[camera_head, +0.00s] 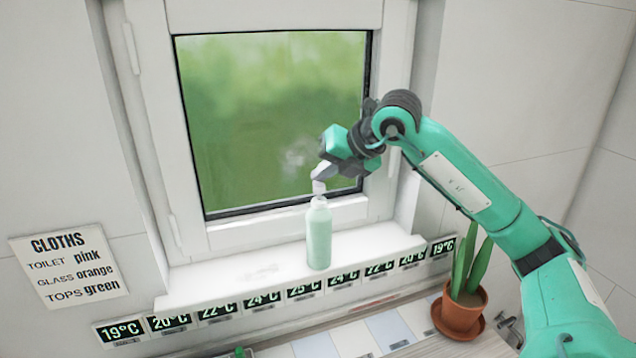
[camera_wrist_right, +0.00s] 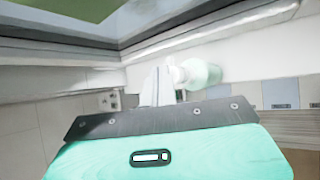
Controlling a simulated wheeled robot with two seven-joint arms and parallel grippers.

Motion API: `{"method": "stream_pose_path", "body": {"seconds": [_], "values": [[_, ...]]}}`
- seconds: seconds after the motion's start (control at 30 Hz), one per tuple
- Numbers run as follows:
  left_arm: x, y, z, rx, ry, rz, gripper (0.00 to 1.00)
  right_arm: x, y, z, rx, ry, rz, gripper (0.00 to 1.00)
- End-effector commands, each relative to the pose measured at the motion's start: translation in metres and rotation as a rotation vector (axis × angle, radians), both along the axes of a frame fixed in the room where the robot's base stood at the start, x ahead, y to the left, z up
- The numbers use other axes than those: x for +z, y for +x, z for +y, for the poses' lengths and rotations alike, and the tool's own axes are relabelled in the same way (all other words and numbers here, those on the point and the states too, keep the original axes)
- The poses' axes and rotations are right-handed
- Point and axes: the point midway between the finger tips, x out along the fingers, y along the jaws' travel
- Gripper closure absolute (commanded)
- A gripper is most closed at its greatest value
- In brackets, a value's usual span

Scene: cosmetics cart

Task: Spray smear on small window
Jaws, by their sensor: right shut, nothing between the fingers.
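The small window (camera_head: 270,85) has a white frame and a green blurred view behind it. A pale whitish smear (camera_head: 298,153) shows on the lower right part of its glass. A pale green spray bottle (camera_head: 319,238) with a white top stands upright on the white sill in front of the window. My right gripper (camera_head: 320,176) is shut and empty, with its fingertips right at the bottle's top; I cannot tell whether they touch. In the right wrist view the bottle (camera_wrist_right: 200,74) lies just beyond the fingers (camera_wrist_right: 158,88). My left gripper is not in view.
The white sill (camera_head: 235,268) is otherwise clear, with a row of temperature labels (camera_head: 262,299) along its front. A potted plant (camera_head: 462,312) stands at the lower right under my right arm. A cloths sign (camera_head: 68,265) is on the left wall.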

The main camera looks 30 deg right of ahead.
Motion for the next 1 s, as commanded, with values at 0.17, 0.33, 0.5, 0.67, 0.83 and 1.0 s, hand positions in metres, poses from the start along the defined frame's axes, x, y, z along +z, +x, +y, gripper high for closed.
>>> {"method": "stream_pose_path", "body": {"seconds": [0.17, 0.33, 0.5, 0.67, 0.83, 1.0], "values": [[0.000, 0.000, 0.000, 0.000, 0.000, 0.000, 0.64, 0.000, 0.000, 0.000, 0.000, 0.000, 0.000, 1.00], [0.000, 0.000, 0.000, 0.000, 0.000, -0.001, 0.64, 0.000, 0.000, 0.000, 0.000, 0.000, 0.000, 1.00], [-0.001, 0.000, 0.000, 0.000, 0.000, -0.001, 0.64, -0.001, 0.000, 0.000, 0.000, 0.000, 0.000, 1.00], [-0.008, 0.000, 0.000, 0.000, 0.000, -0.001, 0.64, -0.007, 0.000, 0.000, 0.000, 0.000, 0.000, 1.00], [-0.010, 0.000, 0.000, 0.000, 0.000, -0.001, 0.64, -0.009, 0.000, 0.000, 0.000, 0.000, 0.000, 1.00], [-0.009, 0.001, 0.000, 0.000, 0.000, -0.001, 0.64, -0.009, 0.000, 0.000, 0.001, 0.000, 0.001, 1.00]]}}
